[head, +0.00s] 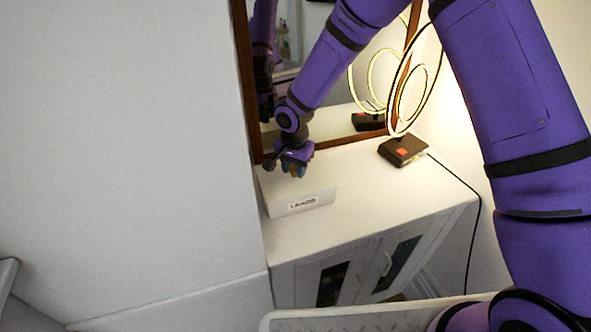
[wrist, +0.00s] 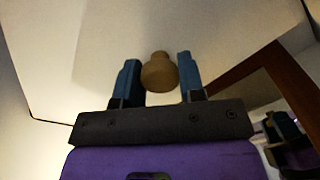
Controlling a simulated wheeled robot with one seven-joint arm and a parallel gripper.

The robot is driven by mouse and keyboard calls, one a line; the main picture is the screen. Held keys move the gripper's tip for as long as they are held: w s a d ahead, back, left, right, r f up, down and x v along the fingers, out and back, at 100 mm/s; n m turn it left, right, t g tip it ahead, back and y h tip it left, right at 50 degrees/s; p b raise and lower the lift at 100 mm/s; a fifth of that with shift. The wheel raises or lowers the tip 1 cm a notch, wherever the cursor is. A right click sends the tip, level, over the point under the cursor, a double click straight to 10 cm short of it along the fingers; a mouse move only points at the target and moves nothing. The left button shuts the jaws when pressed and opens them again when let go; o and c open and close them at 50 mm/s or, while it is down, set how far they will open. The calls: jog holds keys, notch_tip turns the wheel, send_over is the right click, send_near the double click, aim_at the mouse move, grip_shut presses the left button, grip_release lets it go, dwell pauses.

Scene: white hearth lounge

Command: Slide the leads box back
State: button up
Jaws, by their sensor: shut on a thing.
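The leads box (head: 303,202) is a low white box on top of a white cabinet, its labelled front facing the room. Its back part lies close to the mirror, below my gripper (head: 292,170). My gripper points down there, its blue fingers shut on a tan round knob. In the wrist view the knob (wrist: 159,73) sits between the two blue fingers, against a pale surface. The gripper hides where the knob joins, so I cannot clearly tell its base.
The white cabinet top (head: 370,190) is clear to the right of the box. A ring lamp (head: 404,149) on a dark base stands at the back right, its cord running down the right side. A wood-framed mirror (head: 243,80) stands behind. A white wall is close on the left.

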jog(key=shift+w+a, duration=0.15)
jog(key=shift+w, duration=0.4)
jog(key=shift+w+a, duration=0.15)
jog(key=shift+w, duration=0.4)
jog(key=o, duration=1)
jog(key=shift+r, duration=0.1)
